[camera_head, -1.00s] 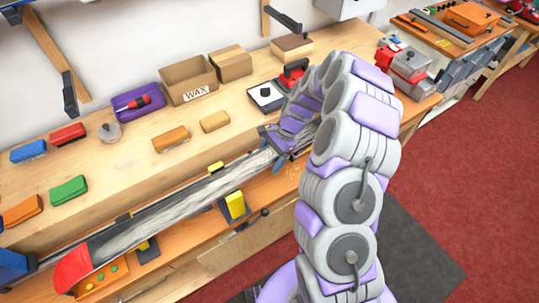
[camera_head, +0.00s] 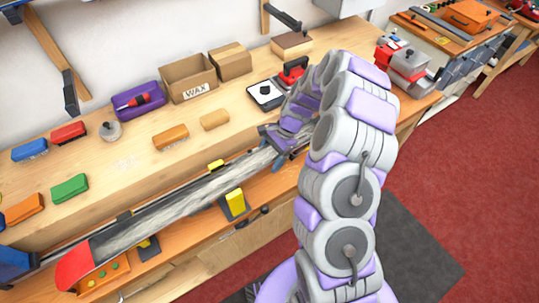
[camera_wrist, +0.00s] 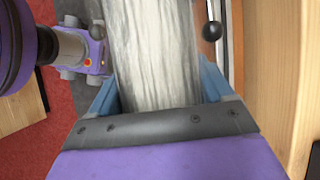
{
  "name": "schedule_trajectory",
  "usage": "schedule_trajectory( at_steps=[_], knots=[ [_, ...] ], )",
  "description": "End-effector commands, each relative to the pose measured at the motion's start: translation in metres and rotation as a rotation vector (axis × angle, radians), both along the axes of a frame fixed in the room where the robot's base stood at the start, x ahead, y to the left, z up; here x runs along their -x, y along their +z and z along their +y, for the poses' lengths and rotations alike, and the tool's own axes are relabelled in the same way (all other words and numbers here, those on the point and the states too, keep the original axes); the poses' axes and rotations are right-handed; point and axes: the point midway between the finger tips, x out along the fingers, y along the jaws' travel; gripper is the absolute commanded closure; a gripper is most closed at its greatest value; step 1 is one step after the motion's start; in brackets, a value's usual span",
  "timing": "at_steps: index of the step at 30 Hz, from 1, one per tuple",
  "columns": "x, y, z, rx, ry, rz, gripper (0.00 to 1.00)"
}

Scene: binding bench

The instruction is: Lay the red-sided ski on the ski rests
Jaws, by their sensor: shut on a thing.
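The ski (camera_head: 185,197) has a grey-white streaked face and a red end (camera_head: 74,267) at the lower left of the head view. It runs diagonally up to my gripper (camera_head: 283,140), which is shut on it near its upper right visible part. In the wrist view the ski (camera_wrist: 155,50) lies between the blue fingers (camera_wrist: 165,95). Ski rests with yellow pads show along the lower bench ledge: one (camera_head: 236,203) near the middle, one (camera_head: 148,247) at the lower left. I cannot tell whether the ski touches them. My arm hides its far end.
The bench top (camera_head: 130,165) behind the ski carries several coloured brushes, a purple tray (camera_head: 138,101), a WAX box (camera_head: 188,79) and an iron (camera_head: 292,74). A red-and-grey machine (camera_head: 405,62) stands at the right bench end.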

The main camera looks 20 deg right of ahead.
Motion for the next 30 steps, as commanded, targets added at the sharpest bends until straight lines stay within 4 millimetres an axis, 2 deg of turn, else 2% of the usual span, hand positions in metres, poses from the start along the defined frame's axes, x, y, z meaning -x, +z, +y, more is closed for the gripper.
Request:
schedule_trajectory(
  at_steps=[6, 7, 12, 13, 23, 26, 30],
  knots=[
    [0.000, -0.002, 0.000, 0.002, 0.004, 0.002, 0.93],
    [0.000, -0.002, 0.000, 0.002, 0.004, 0.002, 0.19],
    [0.000, -0.002, 0.000, 0.002, 0.002, 0.002, 0.02],
    [0.000, -0.002, 0.000, 0.002, 0.002, 0.002, 0.00],
    [-0.001, 0.004, -0.003, 0.003, 0.001, -0.002, 0.00],
    [-0.004, 0.015, -0.009, 0.002, 0.000, -0.003, 0.00],
    [-0.008, 0.041, -0.022, 0.002, -0.002, -0.004, 0.00]
  ],
)
